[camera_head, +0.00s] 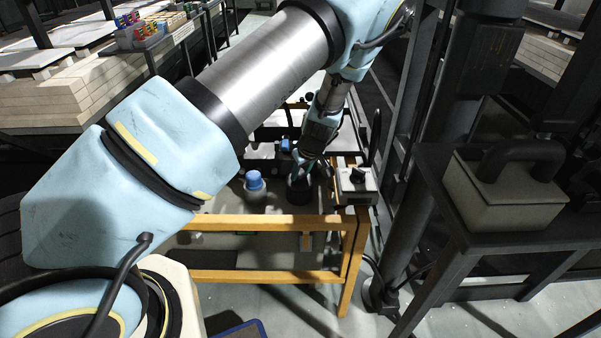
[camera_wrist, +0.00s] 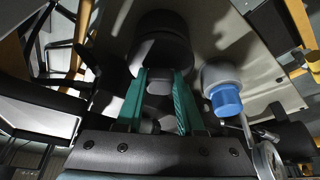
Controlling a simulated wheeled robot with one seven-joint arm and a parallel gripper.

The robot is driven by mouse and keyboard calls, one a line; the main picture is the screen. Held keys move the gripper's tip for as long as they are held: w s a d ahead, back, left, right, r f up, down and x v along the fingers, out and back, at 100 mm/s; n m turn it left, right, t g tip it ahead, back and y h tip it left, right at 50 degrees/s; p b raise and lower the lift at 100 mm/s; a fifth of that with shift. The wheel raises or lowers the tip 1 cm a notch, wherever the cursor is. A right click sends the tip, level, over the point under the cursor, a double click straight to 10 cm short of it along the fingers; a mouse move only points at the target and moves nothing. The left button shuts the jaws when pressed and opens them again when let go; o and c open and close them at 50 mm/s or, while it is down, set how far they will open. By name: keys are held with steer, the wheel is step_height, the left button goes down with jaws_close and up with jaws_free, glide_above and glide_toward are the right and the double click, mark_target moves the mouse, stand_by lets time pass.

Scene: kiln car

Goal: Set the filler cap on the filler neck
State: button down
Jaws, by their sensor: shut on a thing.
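In the wrist view, the two teal fingers of my gripper (camera_wrist: 161,78) are closed on a dark grey piece (camera_wrist: 160,88), which I take to be the filler cap. A black, round, upright part (camera_wrist: 160,28) lies just beyond the fingertips; it may be the filler neck. I cannot tell whether the held piece touches it. In the head view, my gripper (camera_head: 302,172) points down over this black part (camera_head: 299,192) on the yellow-framed bench. The held piece is mostly hidden there by the fingers.
A pale fitting with a blue top (camera_head: 254,180) stands left of the black part; it also shows in the wrist view (camera_wrist: 226,98). A grey box with a black knob (camera_head: 356,180) stands close on the right. A yellow rail (camera_head: 265,222) runs along the bench front.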

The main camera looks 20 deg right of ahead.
steer(key=shift+f, duration=0.55)
stand_by(0.4)
steer(key=shift+c, duration=2.2)
jaws_free()
steer(key=shift+o, duration=0.2)
steer(key=o, duration=0.4)
steer(key=shift+p+v, duration=2.65)
steer(key=shift+v, duration=0.85)
steer(key=shift+r, duration=0.1)
